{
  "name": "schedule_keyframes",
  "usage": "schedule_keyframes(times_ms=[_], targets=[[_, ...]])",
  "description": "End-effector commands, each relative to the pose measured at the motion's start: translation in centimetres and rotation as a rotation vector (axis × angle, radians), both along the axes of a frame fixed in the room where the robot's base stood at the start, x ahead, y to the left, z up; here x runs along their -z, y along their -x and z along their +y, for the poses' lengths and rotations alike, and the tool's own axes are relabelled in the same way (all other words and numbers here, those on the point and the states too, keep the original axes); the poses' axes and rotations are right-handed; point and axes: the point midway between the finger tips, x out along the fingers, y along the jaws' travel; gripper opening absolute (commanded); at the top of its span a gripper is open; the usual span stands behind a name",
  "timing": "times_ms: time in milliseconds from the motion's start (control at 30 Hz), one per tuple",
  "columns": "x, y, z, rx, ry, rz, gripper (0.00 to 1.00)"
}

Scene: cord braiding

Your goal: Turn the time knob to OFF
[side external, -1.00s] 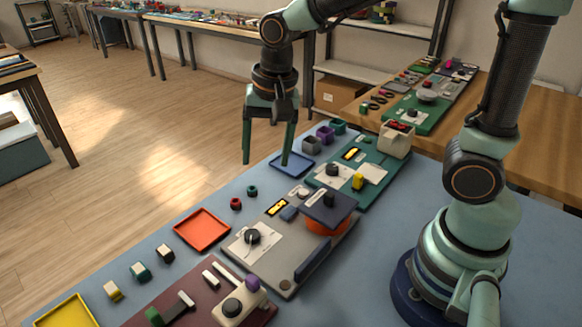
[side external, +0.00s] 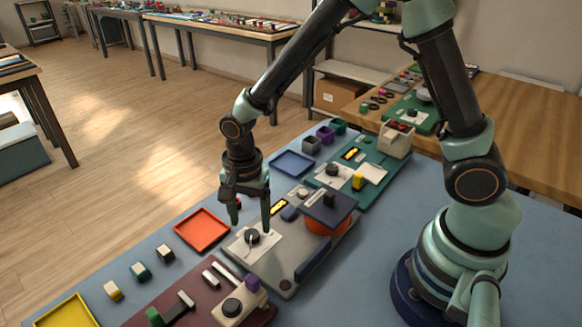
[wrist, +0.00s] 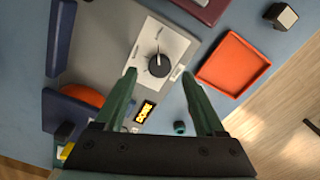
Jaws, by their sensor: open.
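A round black knob (side external: 252,237) sits on a white dial plate (side external: 240,250) on the grey board. In the wrist view the knob (wrist: 158,66) has a pale pointer line aimed toward the top of the picture. The plate's markings are too small to read, so I cannot tell which is OFF. My gripper (side external: 250,226) points down just above the knob, open and empty. In the wrist view my gripper (wrist: 158,73) has one green finger on each side of the knob, with gaps between. I see no contact with the knob.
The grey board also carries a yellow-lit display (wrist: 145,111), a dark blue square block over an orange round part (side external: 326,225), and a dark blue bar (side external: 313,259). An orange tray (side external: 202,230) lies beside it. Green (side external: 377,180) and maroon boards (side external: 172,290) flank it.

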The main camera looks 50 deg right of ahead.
Motion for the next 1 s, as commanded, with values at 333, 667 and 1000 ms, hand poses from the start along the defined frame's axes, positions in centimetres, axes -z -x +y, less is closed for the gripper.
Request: schedule_keyframes(times_ms=[333, 667, 1000], targets=[[3.1, 0.0, 0.0, 0.0, 0.0, 0.0, 0.72], [3.2, 0.0, 0.0, -0.001, 0.0, -0.001, 0.56], [3.1, 0.0, 0.0, -0.005, 0.0, -0.001, 0.0]])
